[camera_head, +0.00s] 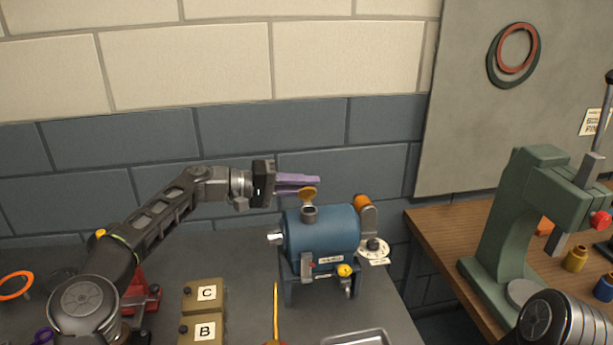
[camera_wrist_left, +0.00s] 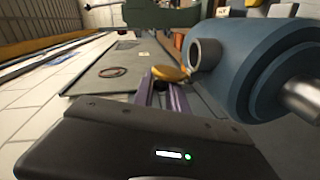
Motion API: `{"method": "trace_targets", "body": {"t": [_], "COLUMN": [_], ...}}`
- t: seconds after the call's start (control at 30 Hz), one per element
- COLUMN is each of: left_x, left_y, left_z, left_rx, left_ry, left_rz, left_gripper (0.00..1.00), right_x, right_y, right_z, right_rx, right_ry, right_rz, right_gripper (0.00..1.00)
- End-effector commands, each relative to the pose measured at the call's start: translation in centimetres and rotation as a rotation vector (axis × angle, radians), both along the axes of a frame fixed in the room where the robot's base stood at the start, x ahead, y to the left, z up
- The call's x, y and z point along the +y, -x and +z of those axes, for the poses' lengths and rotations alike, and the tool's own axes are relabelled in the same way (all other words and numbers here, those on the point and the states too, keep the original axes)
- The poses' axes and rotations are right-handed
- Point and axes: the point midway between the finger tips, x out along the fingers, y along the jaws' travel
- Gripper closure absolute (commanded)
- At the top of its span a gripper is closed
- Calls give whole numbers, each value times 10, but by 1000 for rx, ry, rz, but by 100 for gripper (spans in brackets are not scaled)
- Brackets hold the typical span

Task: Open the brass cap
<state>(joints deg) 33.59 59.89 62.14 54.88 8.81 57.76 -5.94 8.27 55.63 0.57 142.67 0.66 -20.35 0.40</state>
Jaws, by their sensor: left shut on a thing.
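The blue casing (camera_head: 322,235) stands on the grey bench, with a short grey neck (camera_head: 310,213) on top. The brass cap (camera_head: 308,195) is tilted up above the neck. In the left wrist view the brass cap (camera_wrist_left: 170,73) is beside the neck's open mouth (camera_wrist_left: 196,55), apart from it. My left gripper (camera_head: 314,185) has purple fingers, which reach in from the left and are shut on the cap. In the left wrist view the fingers (camera_wrist_left: 163,97) meet the cap's near edge. My right gripper is out of view.
Boxes marked C (camera_head: 207,293) and B (camera_head: 204,330) stand left of the casing. A green press (camera_head: 500,235) stands on the wooden table (camera_head: 440,232). The wall is close behind.

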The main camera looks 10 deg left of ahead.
Motion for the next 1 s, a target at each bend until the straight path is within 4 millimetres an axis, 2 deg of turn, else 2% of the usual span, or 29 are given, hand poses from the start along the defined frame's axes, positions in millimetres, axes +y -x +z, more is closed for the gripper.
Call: {"method": "trace_targets", "body": {"t": [0.03,0.3,0.6,1.0], "left_x": [0,2,4,4], "left_y": [-2,-10,-15,-16], "left_z": [6,-1,-8,-11], "left_rx": [41,273,446,504], "left_ry": [13,89,146,165], "left_rz": [0,-1,-2,-2], "left_gripper": [100,100,100,100], "right_x": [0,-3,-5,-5], "right_y": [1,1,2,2], "right_z": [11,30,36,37], "right_rx": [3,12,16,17], "right_ry": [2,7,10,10], "right_rz": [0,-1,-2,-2], "right_gripper": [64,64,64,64]}}
